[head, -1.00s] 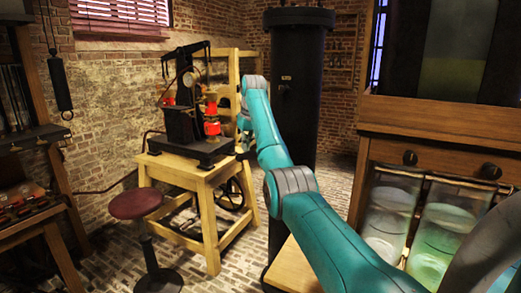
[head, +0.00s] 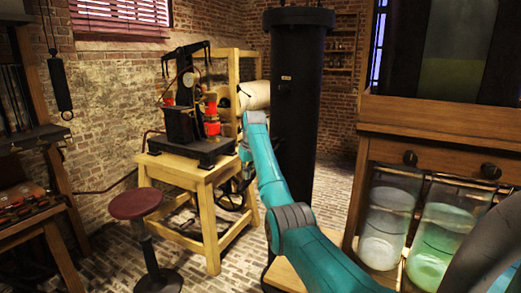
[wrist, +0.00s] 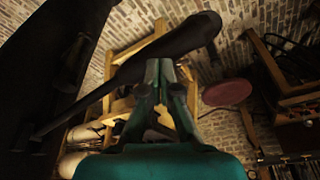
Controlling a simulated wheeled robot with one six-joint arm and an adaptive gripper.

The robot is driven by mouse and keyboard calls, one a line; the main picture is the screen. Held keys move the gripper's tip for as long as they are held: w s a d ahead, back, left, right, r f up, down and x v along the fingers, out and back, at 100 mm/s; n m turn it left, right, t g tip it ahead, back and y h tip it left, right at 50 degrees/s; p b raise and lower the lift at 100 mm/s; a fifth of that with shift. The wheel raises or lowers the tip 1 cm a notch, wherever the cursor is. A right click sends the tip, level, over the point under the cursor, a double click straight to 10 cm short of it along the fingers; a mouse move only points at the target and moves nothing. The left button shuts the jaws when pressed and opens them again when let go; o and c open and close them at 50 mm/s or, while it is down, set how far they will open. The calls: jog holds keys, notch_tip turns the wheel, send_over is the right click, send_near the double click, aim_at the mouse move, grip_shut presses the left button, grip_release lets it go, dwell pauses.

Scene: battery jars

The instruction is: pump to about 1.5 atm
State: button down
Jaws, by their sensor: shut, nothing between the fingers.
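In the head view a black machine (head: 182,120) with a round gauge (head: 188,79) and red-banded parts stands on a wooden stand (head: 205,185). The gauge is too small to read. In the wrist view my gripper (wrist: 166,72) is shut and empty. A dark lever with a thick rounded handle (wrist: 165,45) slants across the picture right at my fingertips. I cannot tell whether they touch it. In the head view my gripper is not clearly visible at the far end of my teal arm.
A tall black cylinder (head: 300,90) stands behind my arm. A red-topped stool (head: 136,205) stands before the stand and shows in the wrist view (wrist: 227,92). Glass jars (head: 388,215) line the right cabinet (head: 440,115). Brick floor is open between stool and stand.

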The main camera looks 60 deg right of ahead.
notch_tip(320, 180, up, 14)
dwell(0.4)
dwell(1.8)
notch_tip(320, 180, up, 4)
dwell(0.6)
dwell(0.5)
